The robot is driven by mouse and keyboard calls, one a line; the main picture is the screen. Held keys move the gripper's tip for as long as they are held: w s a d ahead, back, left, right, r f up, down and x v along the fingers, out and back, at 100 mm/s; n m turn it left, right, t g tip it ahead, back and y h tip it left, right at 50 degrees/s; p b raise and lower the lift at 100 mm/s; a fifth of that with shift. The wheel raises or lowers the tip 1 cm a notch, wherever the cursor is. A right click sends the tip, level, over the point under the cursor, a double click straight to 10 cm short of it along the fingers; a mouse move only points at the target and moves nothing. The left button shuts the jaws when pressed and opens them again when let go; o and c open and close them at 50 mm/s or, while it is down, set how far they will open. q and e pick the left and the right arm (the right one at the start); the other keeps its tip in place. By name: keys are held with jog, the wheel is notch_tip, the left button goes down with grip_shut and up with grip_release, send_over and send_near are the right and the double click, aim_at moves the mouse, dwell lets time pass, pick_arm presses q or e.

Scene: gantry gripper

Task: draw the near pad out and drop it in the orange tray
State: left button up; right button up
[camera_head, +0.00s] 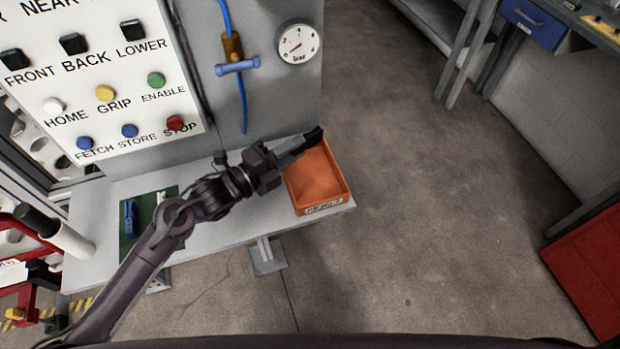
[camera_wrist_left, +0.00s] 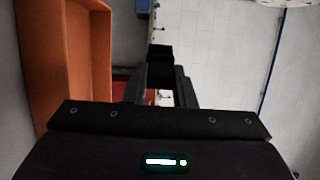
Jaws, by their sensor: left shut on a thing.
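My left gripper (camera_head: 303,143) is shut on a small black pad (camera_head: 315,134), which sticks out past the fingertips. The pad also shows in the left wrist view (camera_wrist_left: 160,54), dark and block-shaped between the finger ends. In the head view the gripper and pad overlap the back edge of the orange tray (camera_head: 318,178); the height above it is hard to tell. The tray is open, and its visible floor is bare. Its orange wall (camera_wrist_left: 88,50) fills the left of the wrist view. My right gripper is not in view.
The tray stands at the right end of a grey bench (camera_head: 235,195). A panel with several labelled buttons (camera_head: 105,93), a pressure gauge (camera_head: 298,44) and a blue valve handle (camera_head: 237,67) rise behind. A green mat (camera_head: 128,243) with small parts lies left, partly behind my arm.

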pick_arm(q)
jog(key=shift+f+b, duration=0.3)
jog(key=shift+f, duration=0.55)
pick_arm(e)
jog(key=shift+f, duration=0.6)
pick_arm(q)
jog(key=o, duration=0.9)
jog(key=shift+o, duration=0.6)
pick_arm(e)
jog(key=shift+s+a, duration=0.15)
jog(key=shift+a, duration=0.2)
